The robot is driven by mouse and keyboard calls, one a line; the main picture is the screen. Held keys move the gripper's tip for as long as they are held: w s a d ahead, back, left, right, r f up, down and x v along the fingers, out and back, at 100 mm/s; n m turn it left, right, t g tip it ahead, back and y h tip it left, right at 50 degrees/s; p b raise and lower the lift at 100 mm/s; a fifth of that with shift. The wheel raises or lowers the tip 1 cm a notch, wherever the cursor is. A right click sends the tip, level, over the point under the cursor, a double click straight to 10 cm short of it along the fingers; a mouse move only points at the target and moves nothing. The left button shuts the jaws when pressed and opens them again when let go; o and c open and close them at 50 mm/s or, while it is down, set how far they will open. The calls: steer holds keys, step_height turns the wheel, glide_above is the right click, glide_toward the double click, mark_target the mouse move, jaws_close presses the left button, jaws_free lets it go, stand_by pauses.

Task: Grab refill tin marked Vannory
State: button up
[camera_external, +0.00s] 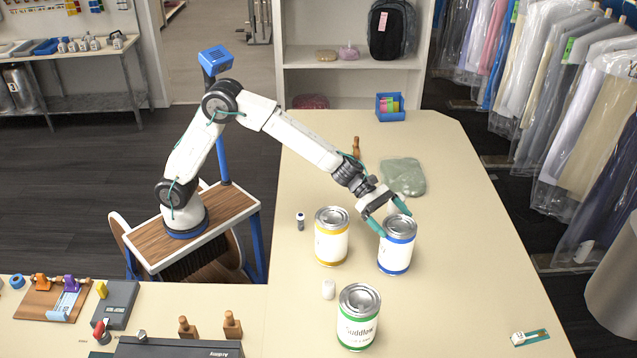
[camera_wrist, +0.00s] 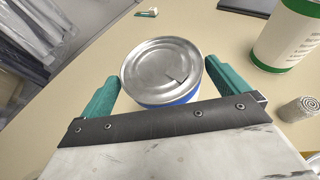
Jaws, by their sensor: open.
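Three white tins with metal lids stand upright on the table. A blue-banded tin (camera_external: 396,257) is at the right, a yellow-banded tin (camera_external: 331,243) to its left, and a green-banded tin (camera_external: 357,328) nearer the camera reads something like "Cuddlow". I cannot read the name Vannory on any tin; the blue and yellow tins' labels are not legible. My gripper (camera_external: 395,224) is open at the top of the blue-banded tin, one finger on either side. In the wrist view the blue-banded tin's lid (camera_wrist: 160,68) lies between the fingers; contact is unclear.
The green-banded tin also shows in the wrist view (camera_wrist: 288,38), beside a small white roll (camera_wrist: 300,109). A small dark-and-white cylinder (camera_external: 300,221) stands left of the yellow-banded tin. A grey-green bag (camera_external: 403,177) and blue box (camera_external: 390,107) lie behind. The table's right side is mostly clear.

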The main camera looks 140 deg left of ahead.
mark_target(396, 246)
steer(key=x, duration=0.3)
steer(key=shift+w+f, duration=0.2)
steer(key=shift+w, duration=0.05)
steer(key=shift+c, duration=0.3)
steer(key=c, duration=1.5)
steer(key=shift+r, duration=0.2)
steer(key=shift+c, duration=0.8)
